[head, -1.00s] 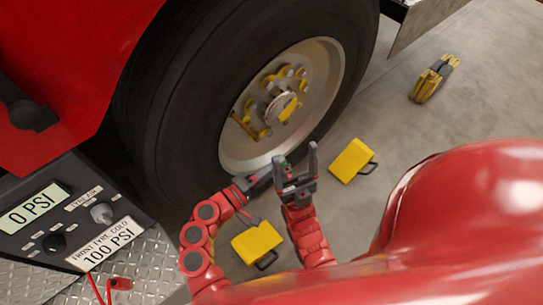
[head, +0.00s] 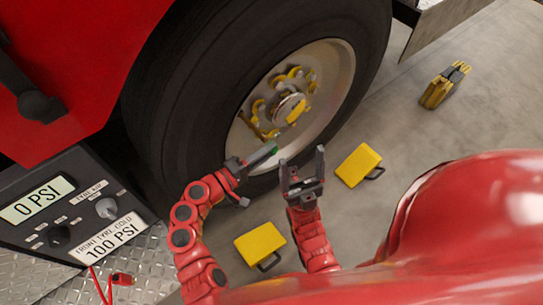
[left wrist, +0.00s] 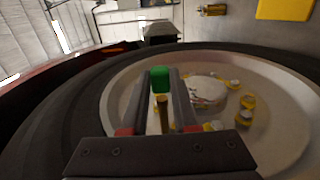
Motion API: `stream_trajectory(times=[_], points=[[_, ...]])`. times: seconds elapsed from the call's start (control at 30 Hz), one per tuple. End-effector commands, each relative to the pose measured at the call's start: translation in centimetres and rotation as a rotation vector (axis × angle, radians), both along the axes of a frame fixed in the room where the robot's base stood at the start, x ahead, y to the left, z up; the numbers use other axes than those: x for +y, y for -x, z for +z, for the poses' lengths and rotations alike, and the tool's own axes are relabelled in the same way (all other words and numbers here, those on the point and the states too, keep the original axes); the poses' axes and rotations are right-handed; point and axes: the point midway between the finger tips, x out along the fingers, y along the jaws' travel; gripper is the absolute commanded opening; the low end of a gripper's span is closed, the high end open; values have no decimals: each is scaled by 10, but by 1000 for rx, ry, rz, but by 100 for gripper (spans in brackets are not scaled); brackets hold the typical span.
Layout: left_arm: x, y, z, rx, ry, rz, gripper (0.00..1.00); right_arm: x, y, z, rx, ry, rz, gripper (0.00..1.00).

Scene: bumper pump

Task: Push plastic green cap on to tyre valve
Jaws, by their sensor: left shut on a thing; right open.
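The green cap (head: 272,147) is held at the tips of my left gripper (head: 266,152), which is shut on it. In the left wrist view the cap (left wrist: 160,79) sits between the ends of the two fingers. A brass-coloured stem, apparently the tyre valve (left wrist: 163,115), shows between the fingers below the cap in that picture; I cannot tell its exact distance from the cap. In the head view the cap is in front of the lower wheel rim. My right gripper (head: 302,160) is open and empty, a little right of the left one.
The black tyre (head: 170,120) surrounds a pale rim (left wrist: 125,100) with a hub and yellow-marked nuts. The pump panel (head: 80,220) reads 0 PSI at left.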

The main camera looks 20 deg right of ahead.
Motion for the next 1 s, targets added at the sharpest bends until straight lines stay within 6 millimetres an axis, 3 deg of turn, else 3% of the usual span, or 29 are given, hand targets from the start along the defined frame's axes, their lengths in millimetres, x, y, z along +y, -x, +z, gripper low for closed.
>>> stream_trajectory(times=[1.0], points=[[3, -5, 1, 0, 1, 1, 0, 0, 0, -3, 0, 0, 0, 81]])
